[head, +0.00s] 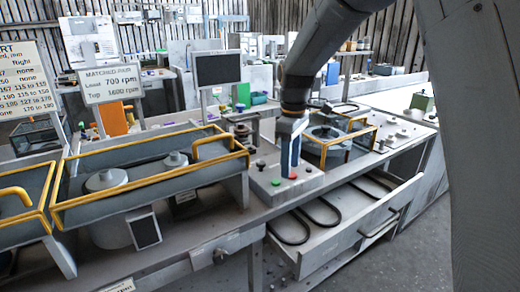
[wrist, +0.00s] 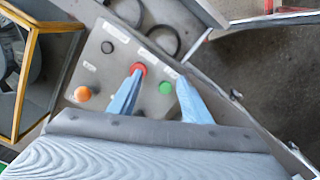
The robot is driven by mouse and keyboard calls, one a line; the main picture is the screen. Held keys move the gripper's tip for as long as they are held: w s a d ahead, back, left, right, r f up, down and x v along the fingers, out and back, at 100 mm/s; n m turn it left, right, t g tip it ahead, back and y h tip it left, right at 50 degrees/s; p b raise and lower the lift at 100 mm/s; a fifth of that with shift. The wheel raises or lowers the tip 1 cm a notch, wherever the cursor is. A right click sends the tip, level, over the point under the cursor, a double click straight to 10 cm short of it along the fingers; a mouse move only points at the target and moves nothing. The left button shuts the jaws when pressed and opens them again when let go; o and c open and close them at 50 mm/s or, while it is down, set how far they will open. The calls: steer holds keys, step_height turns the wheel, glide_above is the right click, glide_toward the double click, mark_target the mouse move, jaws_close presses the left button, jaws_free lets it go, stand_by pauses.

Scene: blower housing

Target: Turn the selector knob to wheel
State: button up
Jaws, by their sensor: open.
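The control panel (head: 312,181) is a grey box top on the bench, with a black round knob (head: 261,165), a green button (head: 276,182) and a red button (head: 293,176). The wrist view shows the black knob (wrist: 107,47) at the upper left, an orange round piece (wrist: 82,93), the red button (wrist: 138,68) and the green button (wrist: 166,87). White labels beside them are too small to read. My gripper (wrist: 160,77) is open and empty, its blue fingers over the red and green side of the panel. The black knob lies outside the fingers. Its pointer direction cannot be told.
An open drawer (head: 350,232) with dark belts juts out below the panel. A yellow-railed housing (head: 150,172) stands left, and another yellow frame (head: 340,145) stands behind right. A dark monitor (head: 218,69) and a rpm sign (head: 108,84) stand behind.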

mark_target(260, 162)
steer(key=w+a+r+n, duration=0.1)
steer(key=w+a+n, duration=0.1)
steer(key=a, duration=0.1)
steer(key=w+a+r+n+p, duration=0.1)
steer(key=w+a+r+n, duration=0.1)
steer(key=w+a, duration=0.1)
steer(key=w+a+r+n+p, duration=0.1)
steer(key=w+a+r+n, duration=0.1)
steer(key=shift+w+a, duration=0.4)
steer(key=shift+a+f, duration=0.1)
steer(key=shift+f, duration=0.15)
steer(key=shift+f+p, duration=1.25)
steer(key=shift+f, duration=2.3)
steer(key=c, duration=1)
steer(key=shift+c, duration=0.2)
